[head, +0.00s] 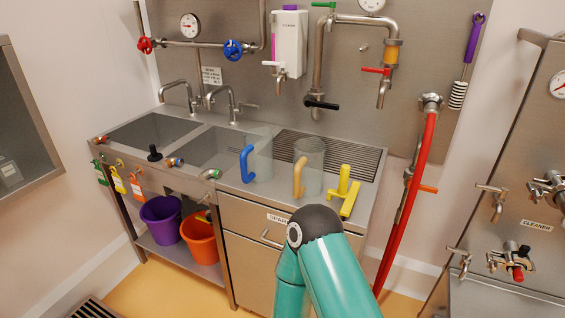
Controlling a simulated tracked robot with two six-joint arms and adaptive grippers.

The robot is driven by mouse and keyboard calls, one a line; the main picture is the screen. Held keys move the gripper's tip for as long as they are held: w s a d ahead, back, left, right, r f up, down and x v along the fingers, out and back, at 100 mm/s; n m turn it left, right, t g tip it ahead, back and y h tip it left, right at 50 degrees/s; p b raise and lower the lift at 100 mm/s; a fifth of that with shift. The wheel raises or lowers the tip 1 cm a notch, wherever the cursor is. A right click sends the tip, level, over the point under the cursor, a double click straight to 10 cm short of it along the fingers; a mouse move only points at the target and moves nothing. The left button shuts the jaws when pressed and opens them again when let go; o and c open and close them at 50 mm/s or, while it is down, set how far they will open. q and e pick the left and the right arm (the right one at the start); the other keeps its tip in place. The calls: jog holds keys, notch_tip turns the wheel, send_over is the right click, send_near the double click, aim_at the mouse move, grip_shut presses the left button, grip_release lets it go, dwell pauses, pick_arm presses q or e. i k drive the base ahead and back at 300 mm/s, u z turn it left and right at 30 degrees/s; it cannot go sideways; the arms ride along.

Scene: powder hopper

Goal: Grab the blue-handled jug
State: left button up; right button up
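The blue-handled jug (263,158) is clear and stands upright on the counter, left of the middle of the head view. Its blue handle is on its left side and nothing is holding it. A similar clear jug with an orange handle (314,168) stands to its right. A teal arm of mine with a dark joint rises from the bottom, in front of the counter and below the jugs. Neither gripper shows in the head view, so I cannot tell their states.
A yellow tool (345,192) lies right of the jugs. Two sink basins with bent taps (223,101) are to the left. Pipes, valves and a white dispenser (289,44) hang above the counter. Purple (161,221) and orange (200,240) buckets sit below. A red hose (408,195) hangs right.

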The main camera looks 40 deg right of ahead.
aim_at(257, 159)
jog(key=z, duration=0.5)
jog(key=i, duration=1)
